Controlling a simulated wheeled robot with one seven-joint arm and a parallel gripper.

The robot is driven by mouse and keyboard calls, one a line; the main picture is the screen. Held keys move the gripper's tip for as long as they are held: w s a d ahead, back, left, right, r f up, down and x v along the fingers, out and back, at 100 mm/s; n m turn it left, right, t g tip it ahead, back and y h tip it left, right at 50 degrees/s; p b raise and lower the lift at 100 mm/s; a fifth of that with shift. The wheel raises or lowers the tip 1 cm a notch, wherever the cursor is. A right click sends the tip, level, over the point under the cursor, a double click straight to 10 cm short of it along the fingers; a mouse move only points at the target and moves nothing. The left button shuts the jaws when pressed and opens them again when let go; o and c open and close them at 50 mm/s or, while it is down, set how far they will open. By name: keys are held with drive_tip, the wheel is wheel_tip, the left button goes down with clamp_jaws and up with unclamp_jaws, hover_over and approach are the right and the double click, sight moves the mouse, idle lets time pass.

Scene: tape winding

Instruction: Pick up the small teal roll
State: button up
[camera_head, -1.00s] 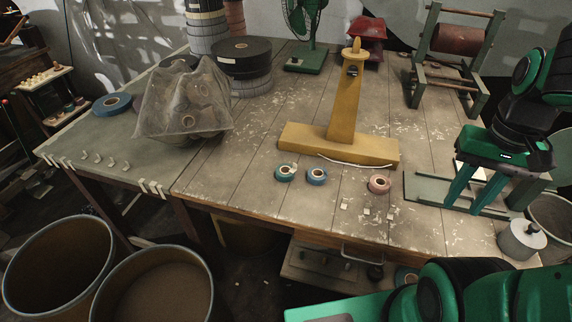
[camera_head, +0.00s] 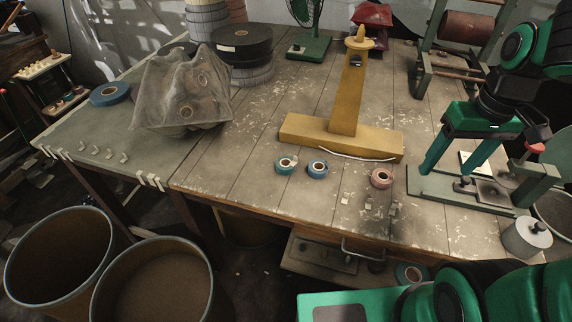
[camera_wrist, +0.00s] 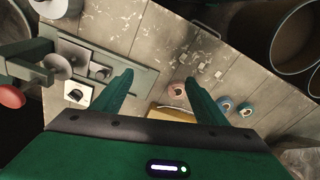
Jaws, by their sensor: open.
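The small teal roll (camera_head: 286,164) lies flat on the table in front of the yellow stand, leftmost of three small rolls. It also shows at the right in the wrist view (camera_wrist: 245,109). A blue roll (camera_head: 317,168) lies close to its right, and a pink roll (camera_head: 382,177) farther right. My gripper (camera_head: 447,172) is open and empty, above the right part of the table, well to the right of the teal roll. In the wrist view its fingers (camera_wrist: 158,80) are spread, with the pink roll (camera_wrist: 176,90) beyond them.
The yellow stand (camera_head: 350,105) rises just behind the rolls. A metal fixture plate (camera_head: 430,187) lies below and around my gripper at the right. Small pale pieces (camera_head: 368,202) lie near the front edge. A draped cloth (camera_head: 180,92) covers something at the left.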

drive_tip(key=w+a+f+n+y, duration=0.1)
drive_tip(key=w+a+f+n, duration=0.1)
drive_tip(key=w+a+n, duration=0.55)
drive_tip(key=n+y, duration=0.3)
drive_tip(key=n, duration=0.3)
approach(289, 159)
drive_tip(key=shift+s+a+f+t, duration=0.4)
drive_tip(key=shift+s+a+f, duration=0.65)
drive_tip(key=shift+a, duration=0.2)
drive_tip(key=shift+w+d+x, duration=0.1)
drive_tip(key=shift+d+x, duration=0.05)
drive_tip(key=shift+x, duration=0.85)
drive_tip(key=shift+w+d+x, duration=0.1)
drive_tip(key=shift+d+x, duration=0.05)
drive_tip(key=shift+x, duration=0.8)
drive_tip(key=shift+w+d+x, duration=0.1)
drive_tip(key=shift+d+x, duration=0.05)
drive_tip(key=shift+x, duration=0.85)
drive_tip(key=shift+s+f, duration=0.1)
drive_tip(key=shift+f, duration=0.05)
drive_tip(key=c, duration=1.2)
